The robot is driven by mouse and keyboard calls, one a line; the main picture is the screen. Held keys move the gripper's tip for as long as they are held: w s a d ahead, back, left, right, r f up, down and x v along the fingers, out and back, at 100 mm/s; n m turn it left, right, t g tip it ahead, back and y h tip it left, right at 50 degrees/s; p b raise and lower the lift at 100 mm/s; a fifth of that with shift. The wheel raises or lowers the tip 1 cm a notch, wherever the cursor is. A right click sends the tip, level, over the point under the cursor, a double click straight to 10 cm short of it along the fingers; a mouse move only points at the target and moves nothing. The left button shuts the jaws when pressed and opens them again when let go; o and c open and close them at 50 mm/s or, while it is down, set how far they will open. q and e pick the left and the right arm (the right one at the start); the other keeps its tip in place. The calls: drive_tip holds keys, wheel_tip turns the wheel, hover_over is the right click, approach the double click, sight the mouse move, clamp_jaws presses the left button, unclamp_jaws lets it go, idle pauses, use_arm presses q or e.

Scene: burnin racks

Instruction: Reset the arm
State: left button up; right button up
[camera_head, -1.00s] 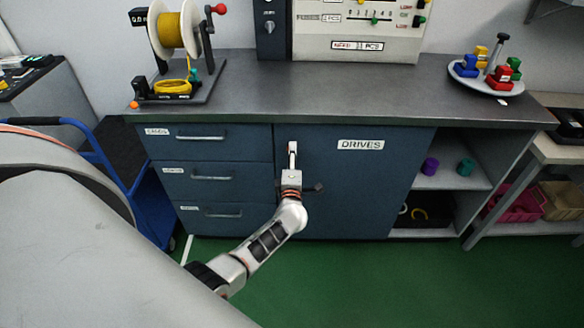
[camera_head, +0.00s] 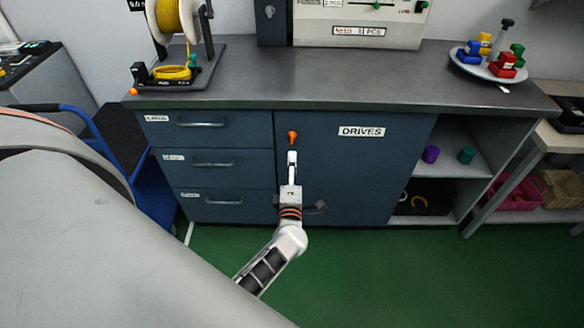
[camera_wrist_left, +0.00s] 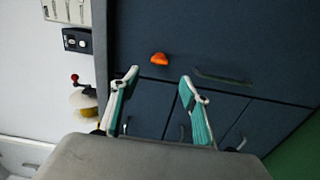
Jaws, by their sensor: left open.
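My left gripper (camera_head: 291,156) is in front of the blue cabinet door labelled DRIVES (camera_head: 375,175), near its left edge. In the left wrist view the two fingers of my left gripper (camera_wrist_left: 157,82) are spread apart with nothing between them. An orange knob (camera_head: 292,137) on the cabinet front sits just above the fingertips in the head view. The orange knob (camera_wrist_left: 159,58) also shows beyond the fingers in the wrist view, apart from them. The dark door handle (camera_head: 316,208) is partly hidden behind my left wrist. My right gripper is not in view.
The grey worktop (camera_head: 330,80) carries a yellow wire spool (camera_head: 175,15) at left and a plate of coloured blocks (camera_head: 487,67) at right. A blue cart (camera_head: 150,185) stands left of the drawers. Open shelves (camera_head: 448,165) are at right. The green floor (camera_head: 370,275) in front is clear.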

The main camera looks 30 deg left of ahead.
use_arm(q)
drive_tip(key=s+d+f+m+t+h, duration=0.2)
drive_tip(key=s+d+m+h, duration=0.75)
drive_tip(key=m, duration=0.65)
drive_tip(key=s+d+f+m+g+h, duration=0.1)
drive_tip(key=s+d+f+m+g, duration=0.2)
drive_tip(key=s+m, duration=0.3)
drive_tip(key=s+d+f+m+g+h, duration=0.1)
drive_tip(key=s+d+f+m+g, duration=0.2)
drive_tip(key=s+m, duration=0.3)
drive_tip(key=s+f, duration=0.1)
drive_tip(key=s, duration=0.2)
drive_tip(key=shift+d+f+m+g+h, duration=0.25)
drive_tip(key=shift+d+m+g+h, duration=0.05)
drive_tip(key=shift+h, duration=0.05)
